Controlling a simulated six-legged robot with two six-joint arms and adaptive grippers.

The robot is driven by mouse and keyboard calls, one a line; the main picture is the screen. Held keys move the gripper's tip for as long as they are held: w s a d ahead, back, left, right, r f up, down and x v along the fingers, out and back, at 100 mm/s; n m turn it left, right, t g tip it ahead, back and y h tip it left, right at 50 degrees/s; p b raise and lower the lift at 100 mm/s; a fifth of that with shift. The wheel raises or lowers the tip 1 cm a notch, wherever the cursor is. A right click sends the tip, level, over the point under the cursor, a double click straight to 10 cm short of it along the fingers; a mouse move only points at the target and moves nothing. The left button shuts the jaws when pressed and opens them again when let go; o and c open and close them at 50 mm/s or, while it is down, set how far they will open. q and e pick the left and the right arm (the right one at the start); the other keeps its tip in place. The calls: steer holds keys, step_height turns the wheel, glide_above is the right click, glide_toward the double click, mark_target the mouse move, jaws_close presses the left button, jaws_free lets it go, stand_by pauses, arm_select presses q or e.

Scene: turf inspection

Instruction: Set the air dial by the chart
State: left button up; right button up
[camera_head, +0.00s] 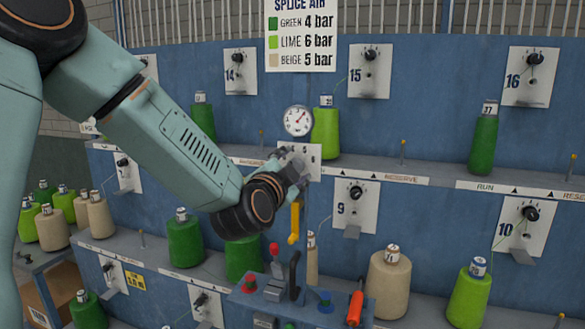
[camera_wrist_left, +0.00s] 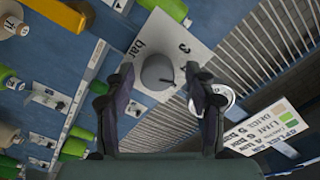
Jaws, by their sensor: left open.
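The chart (camera_head: 300,35) hangs at the top, reading green 4 bar, lime 6 bar, beige 5 bar; it shows at the right of the left wrist view (camera_wrist_left: 266,125). A round white gauge (camera_head: 298,120) sits below it; its reading is too small to tell. Under the gauge is a pale dial plate (camera_head: 313,150), its knob hidden by my left gripper (camera_head: 299,172). In the left wrist view, the grey dial knob (camera_wrist_left: 158,72) stands between the spread fingers of my open left gripper (camera_wrist_left: 159,72). I cannot tell whether they touch it. The plate shows "bar" and "3".
A small control box (camera_head: 285,305) with levers and an orange handle (camera_head: 355,308) stands below. A yellow lever (camera_head: 295,222) hangs under the dial plate. Green, lime and beige (camera_head: 389,283) yarn cones line the shelves, with numbered plates on the blue panels.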

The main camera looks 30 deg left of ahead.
arm_select(q)
steer(key=v, duration=0.7)
steer(key=shift+s, duration=0.3)
steer(key=shift+w, duration=0.15)
steer(key=shift+s, duration=0.2)
